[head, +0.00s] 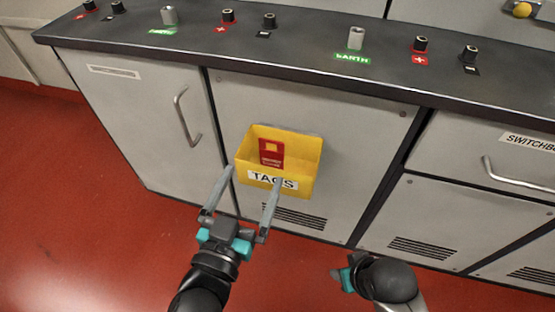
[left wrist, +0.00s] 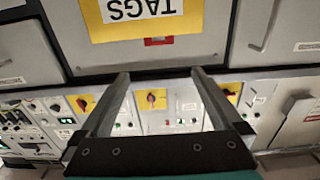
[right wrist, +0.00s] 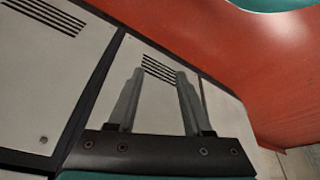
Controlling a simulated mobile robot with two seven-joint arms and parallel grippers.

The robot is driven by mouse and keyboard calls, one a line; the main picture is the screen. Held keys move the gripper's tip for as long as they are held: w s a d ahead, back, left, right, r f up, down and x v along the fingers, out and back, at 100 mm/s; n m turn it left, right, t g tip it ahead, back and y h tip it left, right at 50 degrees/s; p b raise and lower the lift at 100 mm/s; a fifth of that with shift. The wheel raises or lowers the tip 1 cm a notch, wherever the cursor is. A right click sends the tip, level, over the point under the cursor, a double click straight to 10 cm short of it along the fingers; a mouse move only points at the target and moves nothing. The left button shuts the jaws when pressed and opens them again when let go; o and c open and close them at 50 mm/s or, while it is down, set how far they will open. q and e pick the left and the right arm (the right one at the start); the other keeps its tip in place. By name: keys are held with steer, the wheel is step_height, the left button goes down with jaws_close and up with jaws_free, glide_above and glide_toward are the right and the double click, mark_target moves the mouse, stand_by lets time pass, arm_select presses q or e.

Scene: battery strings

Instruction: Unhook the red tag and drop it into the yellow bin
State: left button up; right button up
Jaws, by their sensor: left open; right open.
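The red tag (head: 271,153) shows inside the mouth of the yellow bin (head: 303,181), within its walls. The bin is on a grey cabinet door and has a white TAGS label. In the left wrist view, the bin (left wrist: 190,25) is at the top, with a red piece (left wrist: 158,41) at its edge that looks like the tag. My left gripper (head: 255,176) is open and empty, its fingertips before the bin's front and apart from the tag. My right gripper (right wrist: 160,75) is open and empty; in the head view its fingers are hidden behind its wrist.
A dark countertop (head: 300,62) runs above the cabinets, with black terminals and grey EARTH posts (head: 356,38). Door handles (head: 187,118) stick out at left and right. The red floor (head: 90,215) is clear. My right gripper is low, near vented cabinet fronts (right wrist: 110,50).

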arm_select(q)
steer(key=shift+v, duration=1.4)
arm_select(e)
steer(key=shift+s+a+f, duration=0.1)
steer(key=shift+s+f, duration=0.05)
steer(key=shift+f, duration=0.4)
